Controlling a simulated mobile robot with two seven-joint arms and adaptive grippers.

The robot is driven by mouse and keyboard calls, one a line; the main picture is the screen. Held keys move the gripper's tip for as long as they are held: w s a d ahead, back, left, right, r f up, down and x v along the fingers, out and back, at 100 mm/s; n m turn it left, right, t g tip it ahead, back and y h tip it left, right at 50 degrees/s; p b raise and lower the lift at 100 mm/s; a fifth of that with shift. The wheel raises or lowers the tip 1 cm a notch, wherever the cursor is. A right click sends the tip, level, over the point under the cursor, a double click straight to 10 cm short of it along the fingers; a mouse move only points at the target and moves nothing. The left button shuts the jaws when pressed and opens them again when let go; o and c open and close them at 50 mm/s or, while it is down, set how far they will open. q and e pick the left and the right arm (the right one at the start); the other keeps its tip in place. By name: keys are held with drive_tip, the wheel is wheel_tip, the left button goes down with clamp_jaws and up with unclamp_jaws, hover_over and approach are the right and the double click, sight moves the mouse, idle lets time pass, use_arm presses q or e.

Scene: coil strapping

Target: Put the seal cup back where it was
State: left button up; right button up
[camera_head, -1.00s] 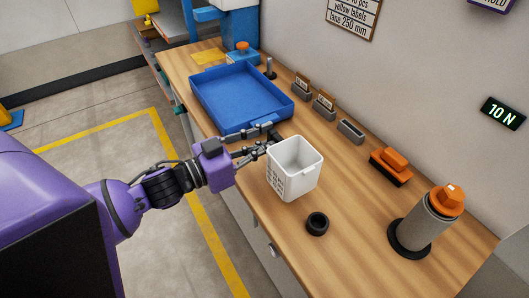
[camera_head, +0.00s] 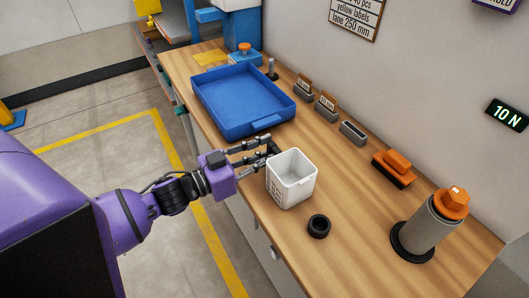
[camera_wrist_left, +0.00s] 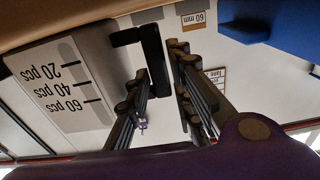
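The seal cup (camera_head: 290,180) is a white open-topped box with a dark handle on its left side, upright near the front edge of the bench. In the left wrist view its face with the count marks (camera_wrist_left: 62,85) shows upside down. My right gripper is not in view.
A blue tray (camera_head: 205,107) lies behind the cup. A black ring (camera_head: 319,226) lies close in front of it. An orange-topped grey cylinder (camera_head: 430,235), an orange-handled block (camera_head: 394,169) and small grey holders (camera_head: 353,132) stand to the right. Bench between them is clear.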

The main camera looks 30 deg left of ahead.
use_arm(q)
drive_tip(key=shift+o, duration=0.8)
